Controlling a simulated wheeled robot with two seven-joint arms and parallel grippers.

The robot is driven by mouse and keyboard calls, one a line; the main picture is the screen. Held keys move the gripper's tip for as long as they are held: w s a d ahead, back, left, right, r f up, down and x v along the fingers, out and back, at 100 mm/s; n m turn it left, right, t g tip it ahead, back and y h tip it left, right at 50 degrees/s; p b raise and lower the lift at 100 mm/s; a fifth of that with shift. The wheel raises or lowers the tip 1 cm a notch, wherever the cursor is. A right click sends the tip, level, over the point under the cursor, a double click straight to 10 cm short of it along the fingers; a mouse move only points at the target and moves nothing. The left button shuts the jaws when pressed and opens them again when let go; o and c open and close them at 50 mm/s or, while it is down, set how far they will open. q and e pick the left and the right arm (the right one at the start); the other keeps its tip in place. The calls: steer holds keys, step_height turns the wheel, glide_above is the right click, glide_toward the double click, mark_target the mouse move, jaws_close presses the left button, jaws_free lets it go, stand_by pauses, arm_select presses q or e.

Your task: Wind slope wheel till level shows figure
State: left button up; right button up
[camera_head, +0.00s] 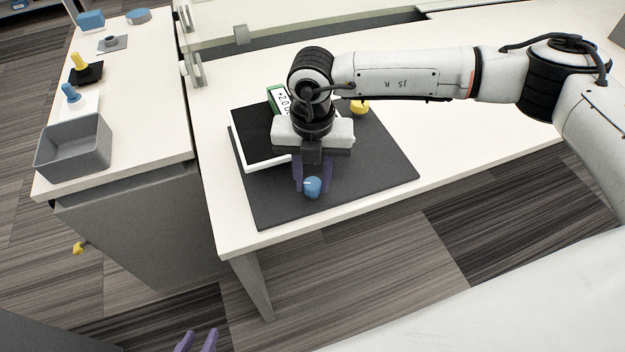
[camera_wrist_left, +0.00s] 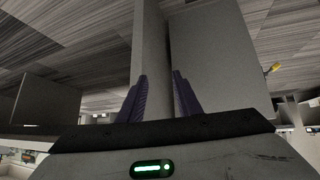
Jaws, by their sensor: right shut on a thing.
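My right gripper (camera_head: 312,186) is shut on a blue wheel (camera_head: 313,187) at the front of the dark mat (camera_head: 385,172). A yellow wheel (camera_head: 360,107) stands at the back right of the platform, partly behind my right arm. The black platform with white edges (camera_head: 255,132) lies on the mat. The green level (camera_head: 278,97) stands on it; its display seems to read about +2.0, its end hidden by my right arm. My left gripper (camera_head: 200,337) is open and empty, low in front of the table; its parted fingers also show in the left wrist view (camera_wrist_left: 160,92).
A side counter at left holds a grey bin (camera_head: 74,148), a blue-knobbed piece (camera_head: 70,94), a yellow-knobbed piece (camera_head: 80,64) and other small parts. A yellow knob (camera_head: 80,247) shows low beside the cabinet (camera_head: 130,220). The white table (camera_head: 450,130) is clear right of the mat.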

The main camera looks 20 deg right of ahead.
steer(key=n+b, duration=0.1)
steer(key=n, duration=0.1)
steer(key=shift+f+n+b, duration=0.15)
steer(key=shift+n+b, duration=0.25)
steer(key=n+b, duration=0.2)
steer(key=shift+n, duration=0.4)
steer(key=shift+n+b, duration=0.55)
steer(key=shift+n, duration=0.25)
steer(key=shift+n+b, duration=0.6)
steer(key=shift+n, duration=0.4)
steer(key=shift+n+b, duration=0.6)
steer(key=shift+n, duration=0.3)
steer(key=n+b, duration=0.1)
steer(key=n, duration=0.1)
steer(key=shift+n+b, duration=0.3)
steer(key=n+b, duration=0.1)
steer(key=n, duration=0.2)
steer(key=shift+b, duration=0.35)
arm_select(q)
step_height(320, 180, down, 8)
steer(key=d, duration=0.1)
steer(key=shift+w+d+r+h, duration=0.2)
steer(key=shift+w+r+h, duration=0.1)
steer(key=shift+w, duration=0.15)
arm_select(e)
steer(key=shift+r+n, duration=0.2)
steer(key=shift+n, duration=0.5)
